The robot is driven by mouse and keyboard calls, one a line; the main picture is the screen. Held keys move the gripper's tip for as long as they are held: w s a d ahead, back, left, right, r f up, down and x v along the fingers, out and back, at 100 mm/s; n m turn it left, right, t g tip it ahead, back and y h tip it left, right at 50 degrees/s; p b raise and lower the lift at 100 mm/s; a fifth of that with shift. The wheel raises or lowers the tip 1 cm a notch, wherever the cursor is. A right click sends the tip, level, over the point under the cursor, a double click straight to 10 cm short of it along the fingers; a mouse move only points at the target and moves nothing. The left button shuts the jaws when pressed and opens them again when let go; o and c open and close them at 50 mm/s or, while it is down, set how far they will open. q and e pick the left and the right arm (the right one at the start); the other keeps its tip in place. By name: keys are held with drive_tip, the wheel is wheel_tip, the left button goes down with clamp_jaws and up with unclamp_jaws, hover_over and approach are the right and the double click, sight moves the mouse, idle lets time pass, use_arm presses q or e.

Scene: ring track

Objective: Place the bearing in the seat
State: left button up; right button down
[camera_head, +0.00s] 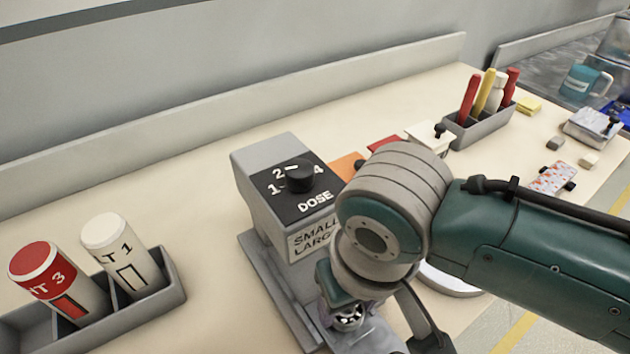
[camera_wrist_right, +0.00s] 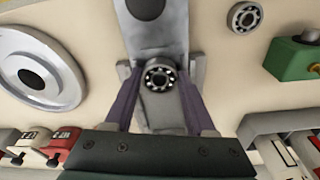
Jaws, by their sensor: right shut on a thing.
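A bearing, a small steel ring with balls and a dark centre, shows between the purple fingers of my right gripper (camera_wrist_right: 160,85) in the wrist view (camera_wrist_right: 160,77). In the head view the right gripper (camera_head: 346,312) is low in the picture, partly hidden by its own wrist, with the bearing (camera_head: 349,320) at its tips. It is over the grey base of the dose machine (camera_head: 268,166). A second bearing (camera_wrist_right: 244,17) lies on the table in the wrist view. I cannot make out which part is the seat. My left gripper is not in view.
A grey rack (camera_head: 172,299) with labelled cylinders stands at the left. A pen holder (camera_head: 480,129) is at the back right. In the wrist view, a pale disc with a dark hole (camera_wrist_right: 70,85) lies left and a green block (camera_wrist_right: 292,60) right.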

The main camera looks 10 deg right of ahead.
sight(353, 322)
drive_tip(key=shift+w+d+f, duration=0.1)
drive_tip(key=shift+f, duration=0.5)
drive_tip(key=c, duration=0.5)
unclamp_jaws()
wheel_tip(353, 322, up, 13)
drive_tip(key=s+p, duration=0.2)
drive_tip(key=p, duration=0.2)
drive_tip(key=s+d, duration=0.3)
drive_tip(key=s+d+r+t, duration=0.1)
drive_tip(key=s+d, duration=0.2)
drive_tip(key=s, duration=0.1)
drive_tip(key=s+d+r+t, duration=0.1)
drive_tip(key=s+d, duration=0.2)
drive_tip(key=shift+s+r, duration=0.15)
drive_tip(key=shift+r, duration=0.1)
